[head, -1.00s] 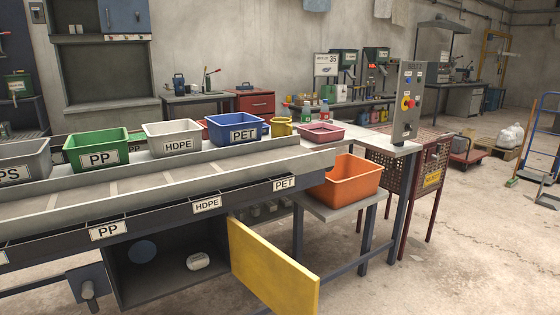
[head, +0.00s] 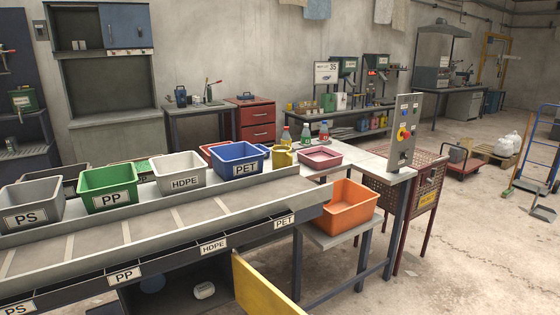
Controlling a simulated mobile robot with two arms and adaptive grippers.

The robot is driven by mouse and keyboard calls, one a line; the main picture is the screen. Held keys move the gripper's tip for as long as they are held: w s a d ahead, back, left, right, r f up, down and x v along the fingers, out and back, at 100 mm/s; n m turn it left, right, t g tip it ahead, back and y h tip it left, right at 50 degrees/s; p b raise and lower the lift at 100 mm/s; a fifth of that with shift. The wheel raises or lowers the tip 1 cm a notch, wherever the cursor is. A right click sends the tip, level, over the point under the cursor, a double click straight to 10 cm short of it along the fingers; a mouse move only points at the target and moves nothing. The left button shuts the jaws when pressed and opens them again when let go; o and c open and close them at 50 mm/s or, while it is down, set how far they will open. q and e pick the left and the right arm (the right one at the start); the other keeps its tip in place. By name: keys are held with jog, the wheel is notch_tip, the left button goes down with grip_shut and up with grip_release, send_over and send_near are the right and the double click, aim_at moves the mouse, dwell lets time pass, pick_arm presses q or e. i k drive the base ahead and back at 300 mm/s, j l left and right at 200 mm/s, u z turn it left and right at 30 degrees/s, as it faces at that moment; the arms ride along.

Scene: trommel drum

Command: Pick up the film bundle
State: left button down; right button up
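A small white rounded item (head: 204,290), which may be the film bundle, lies in the dark open compartment (head: 178,294) under the sorting conveyor, near the bottom edge of the head view. It is small, and I cannot make out its material. A yellow door panel (head: 262,288) stands open on the right side of this compartment. Neither of my grippers is in view.
Grey, green, white and blue bins (head: 240,164) line the conveyor (head: 150,222). An orange bin (head: 347,212) stands on a low shelf at its right end. A control panel (head: 404,130) rises from the table. Open floor (head: 450,265) lies to the right.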

aim_at(205, 289)
jog(key=l+u, duration=0.1)
jog(key=u, duration=0.7)
jog(key=i+l+u, duration=0.2)
jog(key=l+u, duration=0.2)
jog(key=l, duration=0.2)
jog(key=i+l+u, duration=0.1)
jog(key=l+u, duration=0.3)
jog(key=l, duration=0.25)
jog(key=l+u, duration=0.45)
jog(key=l, duration=0.95)
jog(key=k+l, duration=0.1)
jog(key=l, duration=0.6)
jog(key=i+j+z, duration=0.15)
jog(key=j, duration=0.25)
jog(key=i+j+z, duration=0.15)
jog(key=j, duration=0.25)
jog(key=j+z, duration=0.15)
jog(key=j, duration=0.25)
jog(key=i+j+z, duration=0.15)
jog(key=j, duration=0.3)
